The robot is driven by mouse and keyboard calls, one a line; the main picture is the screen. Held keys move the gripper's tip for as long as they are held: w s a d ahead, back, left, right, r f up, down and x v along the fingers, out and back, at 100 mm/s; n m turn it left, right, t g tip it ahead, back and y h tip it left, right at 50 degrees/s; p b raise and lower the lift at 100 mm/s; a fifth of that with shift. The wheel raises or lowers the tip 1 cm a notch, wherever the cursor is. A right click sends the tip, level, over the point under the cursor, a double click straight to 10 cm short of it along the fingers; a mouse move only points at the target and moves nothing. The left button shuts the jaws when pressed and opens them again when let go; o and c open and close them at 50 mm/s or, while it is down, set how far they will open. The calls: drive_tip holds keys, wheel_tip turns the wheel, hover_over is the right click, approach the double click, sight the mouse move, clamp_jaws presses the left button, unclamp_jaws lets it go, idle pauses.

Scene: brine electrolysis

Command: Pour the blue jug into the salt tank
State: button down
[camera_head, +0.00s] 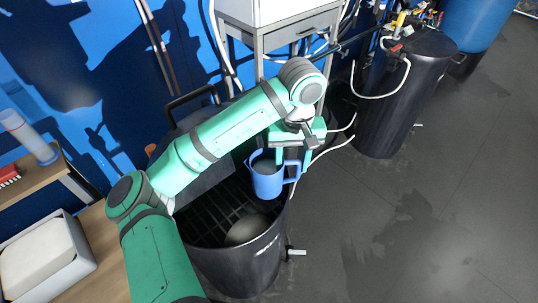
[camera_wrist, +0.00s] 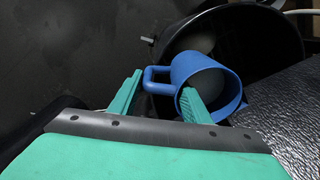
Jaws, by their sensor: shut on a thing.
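The blue jug (camera_head: 267,181) hangs over the opening of the black salt tank (camera_head: 250,272), near its far right rim. It looks roughly upright, and something grey shows inside its mouth. My gripper (camera_head: 291,164) is shut on the jug's handle, which points right. In the wrist view the jug (camera_wrist: 205,80) has its handle between the fingertips of my gripper (camera_wrist: 163,80), and the dark tank (camera_wrist: 262,22) lies behind it. Inside the tank I see a dark grid and a pale rounded mound (camera_head: 243,229).
A dark lid (camera_head: 200,130) stands open behind the tank. Another black tank (camera_head: 402,95) with hoses and a blue barrel (camera_head: 475,22) stand at the back right. A wooden bench with a white-grey bin (camera_head: 45,262) is at left. The floor at right is clear.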

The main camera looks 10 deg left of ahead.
sight(271, 154)
drive_tip(key=a+n, duration=0.2)
drive_tip(key=w+a+n, duration=0.1)
drive_tip(key=a+n, duration=0.1)
drive_tip(key=n, duration=0.1)
drive_tip(key=a+n, duration=0.2)
drive_tip(key=shift+w+a+f, duration=0.1)
drive_tip(key=shift+w+a, duration=0.1)
drive_tip(key=shift+w, duration=0.15)
drive_tip(key=shift+s+r+t+h, duration=0.1)
drive_tip(key=shift+r+t+h, duration=0.35)
drive_tip(key=shift+t+h, duration=0.35)
drive_tip(key=shift+r+t+h, duration=0.45)
drive_tip(key=shift+t+h, duration=0.15)
drive_tip(key=shift+t, duration=0.4)
drive_tip(key=shift+s+a+r+n+t+h, duration=0.1)
drive_tip(key=shift+a+r+n+t+h, duration=0.1)
drive_tip(key=shift+r+n+t+h, duration=0.3)
drive_tip(key=s+a+r+t+h, duration=0.4)
drive_tip(key=s+a+t+h, duration=0.2)
drive_tip(key=t, duration=0.5)
drive_tip(key=shift+s+a+r+m+t+h, duration=0.15)
drive_tip(key=shift+s+r+m+t+h, duration=0.2)
drive_tip(key=shift+s+h, duration=0.95)
drive_tip(key=shift+w+f, duration=0.1)
drive_tip(key=shift+w, duration=0.1)
idle(1.5)
